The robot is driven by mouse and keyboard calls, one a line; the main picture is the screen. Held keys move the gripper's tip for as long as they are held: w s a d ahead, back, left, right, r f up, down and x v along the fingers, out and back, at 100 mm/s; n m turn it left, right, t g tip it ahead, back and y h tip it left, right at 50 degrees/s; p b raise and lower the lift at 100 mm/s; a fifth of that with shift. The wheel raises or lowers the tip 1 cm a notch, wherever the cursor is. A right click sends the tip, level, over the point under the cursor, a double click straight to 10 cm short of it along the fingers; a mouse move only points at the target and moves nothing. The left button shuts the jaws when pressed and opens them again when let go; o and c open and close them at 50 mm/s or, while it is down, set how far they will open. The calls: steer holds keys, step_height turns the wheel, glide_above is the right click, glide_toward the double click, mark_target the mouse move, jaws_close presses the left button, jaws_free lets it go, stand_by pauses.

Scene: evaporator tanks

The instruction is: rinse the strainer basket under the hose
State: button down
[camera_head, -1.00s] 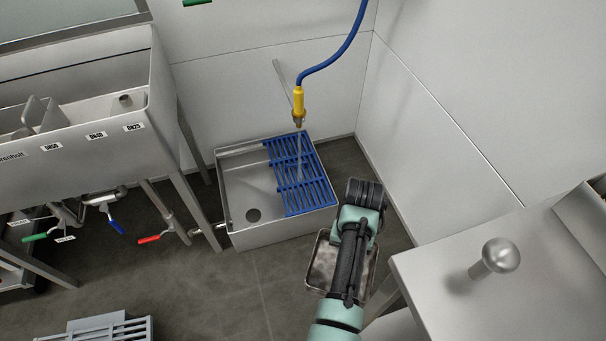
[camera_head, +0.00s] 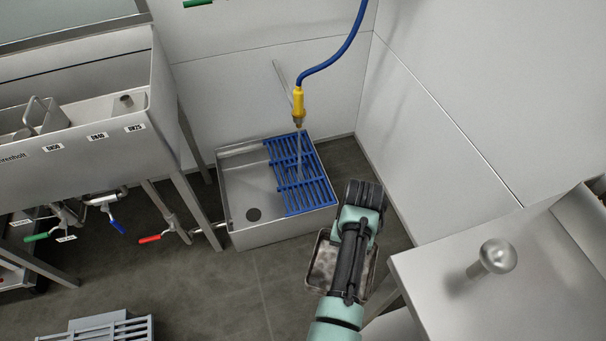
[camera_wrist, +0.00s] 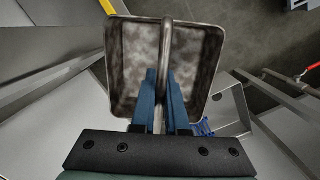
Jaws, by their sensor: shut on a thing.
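The strainer basket (camera_wrist: 130,62) is a squarish metal pan with a mottled brown-grey inside. In the wrist view, the blue fingers of my gripper (camera_wrist: 162,80) are shut on its bar handle (camera_wrist: 165,40). In the head view, the basket (camera_head: 322,268) hangs below my arm, partly hidden by it, in front of the floor basin and to its right. The blue hose (camera_head: 345,48) hangs down at the back with a yellow nozzle (camera_head: 298,102). A thin stream of water falls from the nozzle onto the blue grate (camera_head: 302,185). The basket is apart from the stream.
The steel floor basin (camera_head: 240,200) has the grate over its right part. A steel tank (camera_head: 80,140) with valves stands on legs at the left. A steel table (camera_head: 470,285) with a round knob (camera_head: 498,256) is at the right. Walls close the back and right.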

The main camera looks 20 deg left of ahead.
steer(key=shift+s+a+r+p, duration=0.1)
steer(key=shift+a+p, duration=0.05)
steer(key=shift+p, duration=0.15)
steer(key=shift+s+a, duration=0.1)
steer(key=shift+a, duration=0.1)
steer(key=shift+w+d, duration=0.25)
steer(key=shift+d, duration=0.1)
stand_by(0.5)
steer(key=shift+s+a, duration=0.1)
steer(key=shift+s+a+p, duration=0.15)
steer(key=shift+a+p, duration=0.1)
steer(key=shift+p, duration=0.3)
steer(key=shift+w+d, duration=0.25)
steer(key=shift+d, duration=0.1)
stand_by(0.3)
steer(key=shift+s+a+p, duration=0.25)
steer(key=shift+a+p, duration=0.05)
steer(key=shift+a, duration=0.05)
stand_by(0.3)
steer(key=shift+w+d, duration=0.25)
steer(key=shift+d, duration=0.1)
stand_by(1.6)
